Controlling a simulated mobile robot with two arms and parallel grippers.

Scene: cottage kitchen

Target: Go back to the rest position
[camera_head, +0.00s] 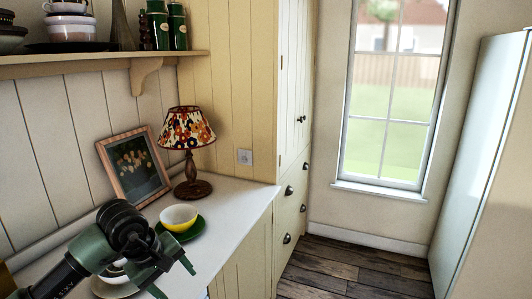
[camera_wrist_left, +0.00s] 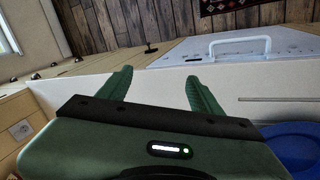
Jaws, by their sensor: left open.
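My left gripper (camera_head: 174,277) is over the white countertop (camera_head: 232,197) at the lower left of the head view. It also shows in the left wrist view (camera_wrist_left: 160,77), with its two green fingers apart and nothing between them. Behind it, a yellow and white cup (camera_head: 179,216) stands on a green saucer (camera_head: 195,231). A pale saucer (camera_head: 110,290) with a white cup is partly hidden by the gripper. My right gripper is in neither view.
A lamp (camera_head: 189,140) with a flowered shade and a framed picture (camera_head: 134,167) stand at the back of the counter. A shelf (camera_head: 110,65) with dishes and green canisters hangs above. The wooden floor (camera_head: 345,268) by the window is clear.

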